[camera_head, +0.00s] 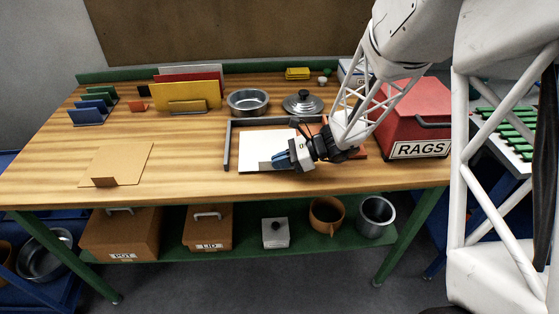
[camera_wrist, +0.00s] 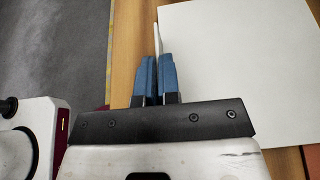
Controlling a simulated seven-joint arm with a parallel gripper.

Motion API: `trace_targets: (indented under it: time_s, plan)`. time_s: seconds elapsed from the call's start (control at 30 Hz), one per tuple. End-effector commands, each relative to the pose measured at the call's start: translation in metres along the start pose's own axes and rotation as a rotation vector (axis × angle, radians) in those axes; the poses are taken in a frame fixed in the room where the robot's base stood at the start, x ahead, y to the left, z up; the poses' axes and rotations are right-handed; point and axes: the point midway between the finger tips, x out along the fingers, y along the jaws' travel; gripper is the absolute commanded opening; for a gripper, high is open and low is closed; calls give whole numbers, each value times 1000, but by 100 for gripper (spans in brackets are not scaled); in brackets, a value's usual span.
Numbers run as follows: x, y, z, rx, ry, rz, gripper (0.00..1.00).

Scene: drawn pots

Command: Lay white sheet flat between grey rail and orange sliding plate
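The white sheet (camera_head: 262,146) lies level over the wooden table, just right of the grey rail (camera_head: 227,146); I cannot tell whether it touches the table all over. The orange sliding plate (camera_head: 315,128) shows behind my gripper, mostly hidden by it. My gripper (camera_head: 282,160) is at the sheet's front right part. In the wrist view the sheet (camera_wrist: 245,65) fills the right side, and my blue fingers (camera_wrist: 157,75) are close together on a thin white upright edge, which looks like the sheet's tab. The sheet's right edge is hidden in the head view.
A red RAGS box (camera_head: 415,115) stands close to the right of my arm. A steel pan (camera_head: 248,102) and a lid (camera_head: 302,102) stand behind the rail. A tan board (camera_head: 118,160) lies at the left. The table between board and rail is clear.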

Motion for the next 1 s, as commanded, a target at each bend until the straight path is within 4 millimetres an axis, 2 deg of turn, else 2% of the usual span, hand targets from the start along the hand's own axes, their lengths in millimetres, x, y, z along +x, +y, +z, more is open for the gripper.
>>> trace_targets:
  time_s: [0.73, 0.93, 1.0]
  plan:
    - [3, 0, -8, 0, 0, 0, 0]
    - [3, 0, -8, 0, 0, 0, 31]
    - [3, 0, -8, 0, 0, 0, 33]
